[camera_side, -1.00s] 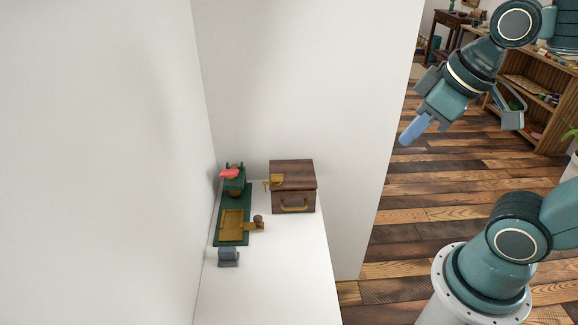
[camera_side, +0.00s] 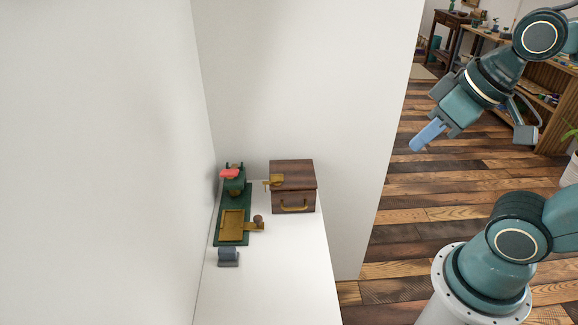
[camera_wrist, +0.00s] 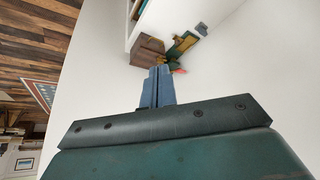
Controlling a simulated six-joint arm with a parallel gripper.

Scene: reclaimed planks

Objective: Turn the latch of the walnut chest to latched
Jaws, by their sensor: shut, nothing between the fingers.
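The walnut chest (camera_side: 293,175) is a dark brown box with a brass handle (camera_side: 294,206) on its front, standing on the white surface. A brass latch (camera_side: 275,181) sits on its left side near the top; its exact turn is too small to read. The chest also shows in the wrist view (camera_wrist: 147,48), partly hidden behind the fingers. My gripper (camera_side: 415,147) is shut and empty, raised well to the right of the chest. Its blue fingers stand together in the wrist view (camera_wrist: 157,72).
Left of the chest is a green base (camera_side: 218,238) with a brass plate (camera_side: 232,224), a knobbed brass arm and a red-topped part (camera_side: 229,174). A small grey block (camera_side: 228,257) lies in front. White walls stand behind and left. The front of the white surface (camera_side: 270,295) is clear.

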